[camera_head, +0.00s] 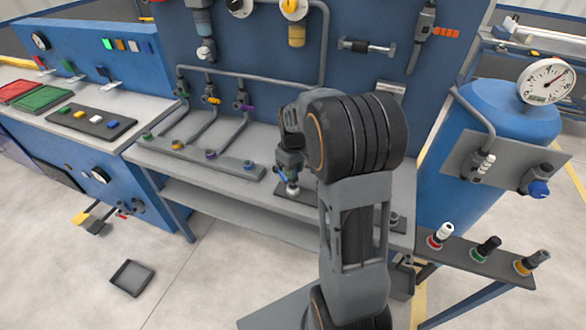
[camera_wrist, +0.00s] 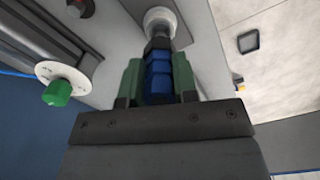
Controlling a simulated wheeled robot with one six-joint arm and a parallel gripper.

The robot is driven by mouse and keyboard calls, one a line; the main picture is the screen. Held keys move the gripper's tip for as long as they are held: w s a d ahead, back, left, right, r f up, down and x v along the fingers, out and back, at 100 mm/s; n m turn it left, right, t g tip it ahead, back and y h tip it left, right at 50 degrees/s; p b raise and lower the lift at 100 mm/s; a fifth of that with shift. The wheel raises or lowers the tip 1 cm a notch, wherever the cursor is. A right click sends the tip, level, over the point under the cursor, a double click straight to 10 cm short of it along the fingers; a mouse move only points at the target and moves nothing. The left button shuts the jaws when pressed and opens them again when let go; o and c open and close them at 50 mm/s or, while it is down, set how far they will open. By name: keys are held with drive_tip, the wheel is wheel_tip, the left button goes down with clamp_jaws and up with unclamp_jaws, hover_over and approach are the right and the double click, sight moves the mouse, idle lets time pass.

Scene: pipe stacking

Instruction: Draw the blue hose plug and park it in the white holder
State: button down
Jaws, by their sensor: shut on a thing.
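The blue hose plug (camera_wrist: 158,78) is between the green-grey fingers of my gripper (camera_wrist: 158,82) in the wrist view. In the head view my gripper (camera_head: 290,178) is low over the bench, shut on the plug, of which a little blue shows. A pale round piece (camera_head: 292,190) is just below it, over a dark plate (camera_head: 305,196). My arm hides part of the bench.
A grey manifold with coloured ports (camera_head: 195,154) lies left of my gripper. A blue tank with a gauge (camera_head: 545,82) stands at the right. A bracket (camera_head: 460,249) there carries white-, black- and grey-topped fittings. The wrist view shows a green knob (camera_wrist: 57,93) on a white disc.

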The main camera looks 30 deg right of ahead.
drive_tip(key=shift+f+b, duration=1.1)
drive_tip(key=shift+f, duration=0.5)
idle(0.6)
drive_tip(key=c, duration=0.8)
unclamp_jaws()
drive_tip(key=shift+r, duration=0.1)
